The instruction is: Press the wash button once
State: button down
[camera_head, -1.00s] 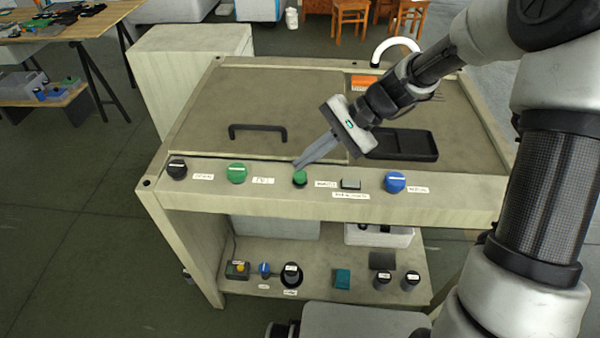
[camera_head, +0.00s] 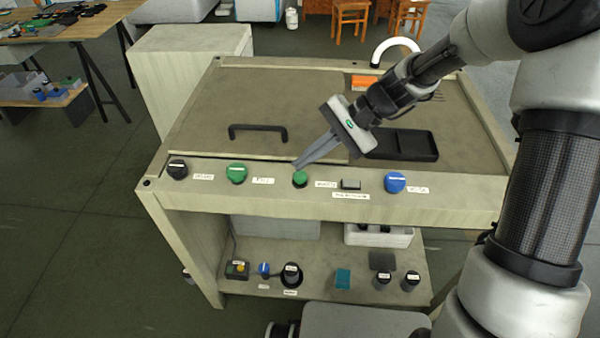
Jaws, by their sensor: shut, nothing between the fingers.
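A row of controls runs along the front panel of the bench: a black knob (camera_head: 177,169), a green knob (camera_head: 237,173), a small green button (camera_head: 300,179), a flat grey button (camera_head: 351,185) and a blue knob (camera_head: 395,182). Each has a small white label beside or below it, too small to read surely, so I cannot tell from the lettering which is the wash button. My gripper (camera_head: 298,165) is shut and empty, pointing down to the left. Its tips are just behind and above the small green button; whether they touch it I cannot tell.
A black handle (camera_head: 258,131) stands up from the bench lid behind the knobs. A black tray (camera_head: 403,144) and an orange block (camera_head: 364,82) lie right of and behind my gripper. A lower shelf (camera_head: 325,288) holds several small items.

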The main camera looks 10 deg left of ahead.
dwell(0.3)
jog(key=shift+f, duration=0.45)
jog(key=shift+f+b, duration=0.5)
jog(key=shift+f, duration=0.05)
dwell(0.5)
jog(key=shift+r, duration=0.15)
jog(key=shift+r+p, duration=0.8)
jog(key=shift+r, duration=0.05)
jog(key=shift+r, duration=0.1)
jog(key=shift+r+p, duration=2)
jog(key=shift+r, duration=0.4)
